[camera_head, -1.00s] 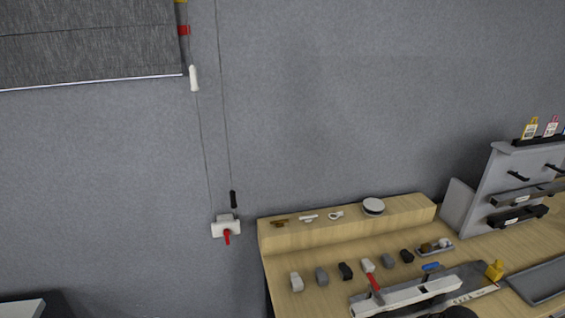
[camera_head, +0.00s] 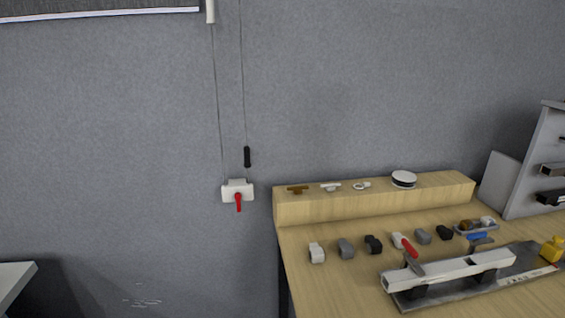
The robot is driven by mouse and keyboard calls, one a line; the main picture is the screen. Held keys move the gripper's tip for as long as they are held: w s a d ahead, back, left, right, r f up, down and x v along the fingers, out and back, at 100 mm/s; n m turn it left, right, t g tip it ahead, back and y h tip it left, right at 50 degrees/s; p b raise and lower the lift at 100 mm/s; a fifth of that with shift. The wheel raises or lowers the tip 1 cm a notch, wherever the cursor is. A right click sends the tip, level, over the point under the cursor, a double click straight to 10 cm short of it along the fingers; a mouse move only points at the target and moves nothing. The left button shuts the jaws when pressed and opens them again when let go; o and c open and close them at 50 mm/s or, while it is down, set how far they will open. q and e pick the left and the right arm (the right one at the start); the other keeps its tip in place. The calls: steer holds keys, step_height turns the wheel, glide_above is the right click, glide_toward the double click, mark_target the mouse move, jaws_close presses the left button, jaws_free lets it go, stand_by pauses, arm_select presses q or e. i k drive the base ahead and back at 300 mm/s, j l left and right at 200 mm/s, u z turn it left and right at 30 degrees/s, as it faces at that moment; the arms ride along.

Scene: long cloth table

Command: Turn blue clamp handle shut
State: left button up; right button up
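A blue handle (camera_head: 478,237) shows at the right, on a dark post at the back of a white rail fixture (camera_head: 458,269) on the wooden table. It looks roughly level, but whether the clamp is open or shut is too small to tell. A red handle (camera_head: 410,247) stands tilted near the left part of the same fixture. Another red handle (camera_head: 238,201) hangs down from a white wall cleat (camera_head: 231,191). Neither of my grippers is in view.
The wooden table (camera_head: 310,292) has a raised back ledge (camera_head: 370,207) with small fittings and a round white-topped puck (camera_head: 404,179). Several small blocks line the table before it. A yellow piece (camera_head: 552,249) sits at the right. A grey rack (camera_head: 540,165) stands at the back right.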

mark_target(479, 238)
steer(key=l+z, duration=0.1)
steer(key=z, duration=0.35)
steer(key=l+z, duration=0.1)
steer(key=z, duration=0.35)
steer(key=l+z, duration=0.1)
steer(key=z, duration=0.35)
steer(key=i+l+u, duration=0.15)
steer(key=l+u, duration=0.15)
steer(key=i+l+u, duration=0.15)
steer(key=l+u, duration=0.15)
steer(key=i+l+u, duration=0.1)
steer(key=l+u, duration=0.2)
steer(key=l, duration=0.2)
steer(key=l+u, duration=0.3)
steer(key=i+l, duration=0.05)
steer(key=l, duration=0.05)
